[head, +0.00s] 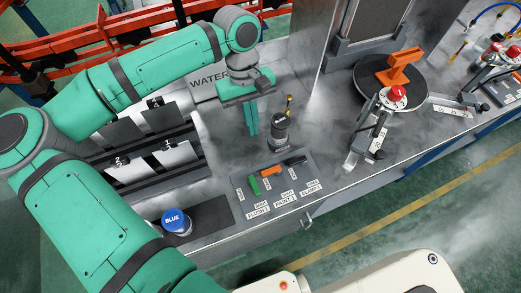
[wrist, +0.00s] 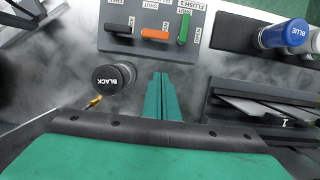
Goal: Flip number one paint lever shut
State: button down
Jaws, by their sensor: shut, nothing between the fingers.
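The control panel (head: 240,196) lies on the bench with a green, an orange and a black lever. The orange lever (head: 271,171), in the paint 1 row, lies crosswise on the panel; it also shows in the wrist view (wrist: 155,34). The green flush 1 lever (head: 254,186) is turned roughly square to it. The black clamp 1 lever (head: 294,161) lies crosswise like the orange one. My gripper (head: 251,133) is shut and empty, pointing down behind the panel, apart from the levers. Its green fingers show in the wrist view (wrist: 160,76), below the orange lever.
A black-labelled pot (head: 280,128) with a brass nozzle stands close beside my gripper. A blue-capped pot (head: 176,221) stands left of the panel. Numbered plates (head: 175,153) sit in a rack at left. A turntable (head: 425,95) with an orange part is at right.

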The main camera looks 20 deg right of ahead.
aim_at(271, 173)
jog(key=x, duration=0.9)
jog(key=shift+f, duration=0.2)
jog(key=s, duration=0.3)
jog(key=shift+d+f, duration=0.1)
jog(key=shift+f, duration=0.15)
jog(key=shift+s, duration=0.5)
jog(key=shift+w+d, duration=0.1)
jog(key=shift+d, duration=0.05)
